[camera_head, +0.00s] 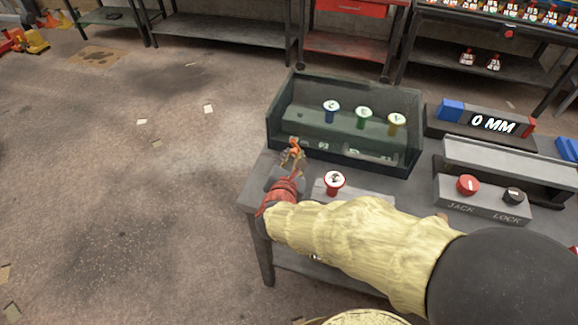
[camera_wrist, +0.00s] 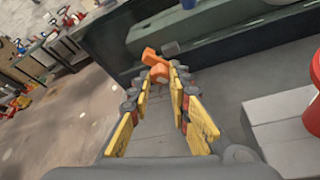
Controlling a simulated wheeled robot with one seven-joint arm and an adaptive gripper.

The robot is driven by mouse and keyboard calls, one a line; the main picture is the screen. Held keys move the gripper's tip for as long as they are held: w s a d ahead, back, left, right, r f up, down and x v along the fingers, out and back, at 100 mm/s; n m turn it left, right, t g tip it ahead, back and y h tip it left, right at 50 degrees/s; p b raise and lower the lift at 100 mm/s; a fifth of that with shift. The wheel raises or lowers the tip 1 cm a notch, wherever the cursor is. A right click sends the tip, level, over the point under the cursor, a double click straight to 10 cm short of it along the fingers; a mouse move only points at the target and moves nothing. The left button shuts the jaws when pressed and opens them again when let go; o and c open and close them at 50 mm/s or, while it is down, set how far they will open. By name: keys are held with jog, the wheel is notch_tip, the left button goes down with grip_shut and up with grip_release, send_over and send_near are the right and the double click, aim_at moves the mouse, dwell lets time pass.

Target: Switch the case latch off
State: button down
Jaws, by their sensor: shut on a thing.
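The case (camera_head: 282,105) is a dark green open-fronted box on the bench, and its front edge crosses the wrist view (camera_wrist: 235,32). The latch (camera_wrist: 150,56) is a small orange lever at the case's front left, beside a small grey block. It also shows in the head view (camera_head: 294,143). My gripper (camera_head: 292,160) is at the front left corner of the case. In the wrist view its yellow-padded fingers (camera_wrist: 160,78) are closed in on the orange lever, which sticks out past the tips. The fingertips hide part of the lever.
Blue (camera_head: 331,111), green (camera_head: 363,117) and yellow (camera_head: 396,124) knobs stand in the case. A red knob (camera_head: 334,183) stands on a grey block right of my gripper. The floor left is open.

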jog(key=shift+s+d+r+m+t+y+b, duration=0.15)
jog(key=shift+d+m+t+y+b, duration=0.15)
jog(key=shift+m, duration=0.3)
jog(key=shift+s+d+m+t+y+b, duration=0.1)
jog(key=shift+d+m+t+y+b, duration=0.1)
jog(key=shift+d+m+y, duration=0.3)
jog(key=shift+s+d+m+t+y, duration=0.1)
jog(key=shift+d+m+t+y, duration=0.15)
jog(key=shift+m, duration=0.4)
jog(key=shift+s+d+m+t+y, duration=0.15)
jog(key=shift+d+m+t, duration=0.1)
jog(key=shift+m, duration=0.4)
jog(key=c, duration=1.6)
grip_release()
jog(key=shift+c, duration=0.2)
jog(key=v, duration=1.2)
